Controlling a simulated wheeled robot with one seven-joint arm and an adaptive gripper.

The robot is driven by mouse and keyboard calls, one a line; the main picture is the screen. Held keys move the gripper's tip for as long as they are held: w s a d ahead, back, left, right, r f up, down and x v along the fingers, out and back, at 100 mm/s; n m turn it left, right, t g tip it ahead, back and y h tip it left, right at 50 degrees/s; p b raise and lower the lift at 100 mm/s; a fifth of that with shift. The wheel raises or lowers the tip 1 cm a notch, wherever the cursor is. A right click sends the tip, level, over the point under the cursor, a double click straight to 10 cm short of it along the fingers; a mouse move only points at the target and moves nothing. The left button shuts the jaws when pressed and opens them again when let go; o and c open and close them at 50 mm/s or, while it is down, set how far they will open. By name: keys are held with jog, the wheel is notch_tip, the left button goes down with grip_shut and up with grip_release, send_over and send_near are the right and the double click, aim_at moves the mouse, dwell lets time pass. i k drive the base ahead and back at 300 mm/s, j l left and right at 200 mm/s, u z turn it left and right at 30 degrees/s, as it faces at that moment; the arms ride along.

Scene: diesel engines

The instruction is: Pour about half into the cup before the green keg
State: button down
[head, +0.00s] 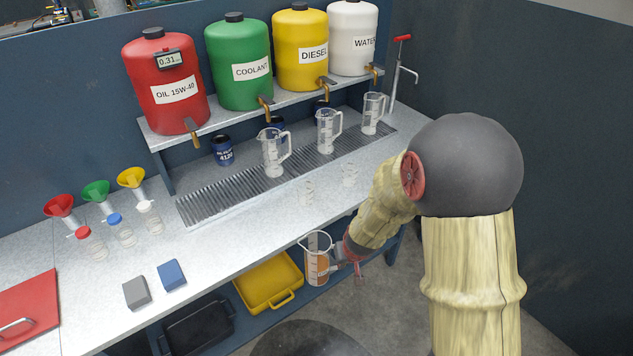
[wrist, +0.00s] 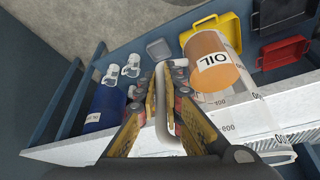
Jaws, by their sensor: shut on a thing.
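My gripper (head: 348,256) is shut on the handle of a clear measuring jug (head: 317,262), past the bench's front edge. The jug is about upright, with orange liquid in its lower part. In the wrist view my gripper (wrist: 171,80) holds the handle, and the liquid shows beside an OIL label. The green keg (head: 238,65), labelled COOLANT, stands on the raised shelf. A clear jug (head: 273,155) stands on the grate before it and looks empty.
Red (head: 164,82), yellow (head: 301,48) and white (head: 353,38) kegs flank the green one. More clear jugs (head: 328,132) stand on the grate (head: 215,202). Funnels, small bottles and two blocks are at left. A yellow crate (head: 268,283) lies below the bench.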

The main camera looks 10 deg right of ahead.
aim_at(306, 187)
jog(key=i+l+u, duration=0.1)
jog(key=l, duration=0.55)
jog(key=i+l+u, duration=0.1)
jog(key=l, duration=0.6)
jog(key=i+l, duration=0.15)
jog(key=l, duration=0.55)
jog(key=i+l+u, duration=0.15)
jog(key=l, duration=0.55)
